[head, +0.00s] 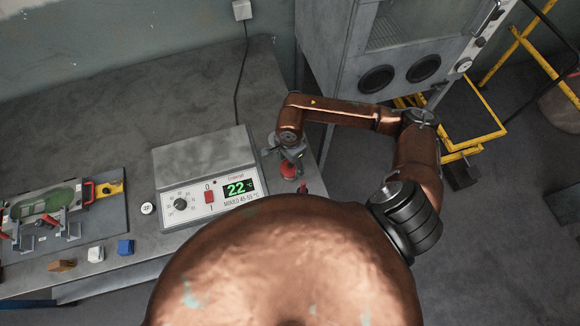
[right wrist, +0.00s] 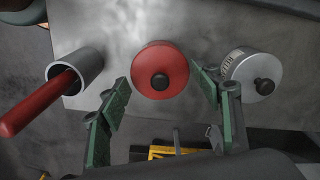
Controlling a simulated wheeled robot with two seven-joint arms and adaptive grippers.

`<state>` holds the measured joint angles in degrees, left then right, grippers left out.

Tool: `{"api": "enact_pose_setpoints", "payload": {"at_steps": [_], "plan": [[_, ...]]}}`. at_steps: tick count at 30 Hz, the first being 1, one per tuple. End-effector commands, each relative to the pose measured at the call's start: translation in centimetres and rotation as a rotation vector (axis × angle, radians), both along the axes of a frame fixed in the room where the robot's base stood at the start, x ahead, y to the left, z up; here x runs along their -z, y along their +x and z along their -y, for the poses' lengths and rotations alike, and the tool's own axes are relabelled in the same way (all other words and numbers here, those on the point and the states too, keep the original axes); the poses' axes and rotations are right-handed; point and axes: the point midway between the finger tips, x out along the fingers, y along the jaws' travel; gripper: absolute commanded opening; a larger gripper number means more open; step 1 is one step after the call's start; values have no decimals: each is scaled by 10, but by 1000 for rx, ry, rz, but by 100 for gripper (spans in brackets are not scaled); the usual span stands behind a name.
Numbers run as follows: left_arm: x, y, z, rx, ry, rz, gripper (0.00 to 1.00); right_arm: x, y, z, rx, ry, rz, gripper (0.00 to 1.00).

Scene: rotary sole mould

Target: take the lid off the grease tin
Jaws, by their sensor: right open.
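In the right wrist view, a round red lid (right wrist: 160,70) with a black knob lies between the fingers of my right gripper (right wrist: 163,90). The fingers are apart, one on each side, and do not clearly touch it. A round silver lid (right wrist: 250,75) with a black knob tops a can with dark lettering just right of the right finger. I cannot tell from the pictures which is the grease tin. In the head view my right gripper (head: 290,154) is above the red lid (head: 288,171) at the bench's right end. My left gripper is not in view.
A grey cup (right wrist: 76,68) with a red handle (right wrist: 38,103) stands left of the red lid. A heater box (head: 207,181) reading 22 stands left of my gripper. Further left are a mould fixture (head: 50,208) and small blocks. A grey cabinet (head: 335,60) stands behind.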

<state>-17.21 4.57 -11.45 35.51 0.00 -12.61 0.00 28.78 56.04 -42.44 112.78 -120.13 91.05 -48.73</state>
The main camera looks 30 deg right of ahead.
Motion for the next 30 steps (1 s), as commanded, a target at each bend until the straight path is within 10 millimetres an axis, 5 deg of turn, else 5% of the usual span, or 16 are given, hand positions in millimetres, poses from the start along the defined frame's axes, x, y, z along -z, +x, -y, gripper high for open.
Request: {"api": "enact_pose_setpoints", "payload": {"at_steps": [24,30], "plan": [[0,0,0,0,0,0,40,1,0,0,1,-1,0,1],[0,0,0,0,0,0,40,2,0,1,1,-2,-1,0]]}}
